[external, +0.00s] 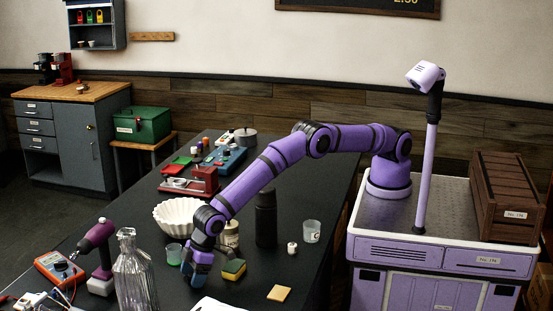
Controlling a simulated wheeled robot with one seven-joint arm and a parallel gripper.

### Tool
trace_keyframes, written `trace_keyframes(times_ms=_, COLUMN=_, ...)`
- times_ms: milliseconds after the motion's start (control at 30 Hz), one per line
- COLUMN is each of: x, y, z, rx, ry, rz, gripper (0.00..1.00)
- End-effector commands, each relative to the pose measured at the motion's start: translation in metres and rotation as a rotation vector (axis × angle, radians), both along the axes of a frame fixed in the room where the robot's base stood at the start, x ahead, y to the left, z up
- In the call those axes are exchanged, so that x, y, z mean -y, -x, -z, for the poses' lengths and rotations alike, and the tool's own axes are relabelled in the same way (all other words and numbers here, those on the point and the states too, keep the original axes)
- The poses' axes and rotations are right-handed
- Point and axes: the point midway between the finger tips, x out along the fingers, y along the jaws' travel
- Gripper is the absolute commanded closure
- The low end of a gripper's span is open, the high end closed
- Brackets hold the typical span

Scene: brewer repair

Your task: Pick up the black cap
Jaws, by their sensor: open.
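My gripper (197,276) points down, low over the dark table (340,200), left of the yellow and green sponge (233,269). It is open; its fingertips are small and hard to make out. I cannot clearly pick out a loose black cap in this view; it may be hidden behind my gripper or other things. A tall black bottle (266,222) stands upright to the right of my gripper, and I cannot tell whether its dark top is a separate cap.
Near my gripper stand a clear glass bottle (133,275), a small greenish cup (174,257), a white fluted bowl (180,215) and a labelled jar (229,236). A purple drill (97,250) is left.

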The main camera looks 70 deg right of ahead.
Motion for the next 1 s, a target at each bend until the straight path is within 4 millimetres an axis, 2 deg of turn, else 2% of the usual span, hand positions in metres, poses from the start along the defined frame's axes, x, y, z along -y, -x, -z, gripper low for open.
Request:
trace_keyframes(times_ms=67, x=0.000, y=0.000, z=0.000, rx=0.000, ry=0.000, rz=0.000, gripper=0.29)
trace_keyframes(times_ms=300, x=0.000, y=0.000, z=0.000, rx=0.000, ry=0.000, rz=0.000, gripper=0.84)
trace_keyframes(times_ms=567, x=0.000, y=0.000, z=-0.002, rx=0.001, ry=-0.001, rz=0.000, gripper=0.85)
trace_keyframes(times_ms=667, x=0.000, y=0.000, z=-0.008, rx=0.001, ry=-0.002, rz=0.000, gripper=0.85)
trace_keyframes(times_ms=767, x=0.000, y=0.000, z=-0.022, rx=0.000, ry=-0.002, rz=0.001, gripper=0.85)
trace_keyframes(times_ms=1000, x=0.000, y=0.000, z=-0.067, rx=0.001, ry=-0.003, rz=0.001, gripper=0.85)
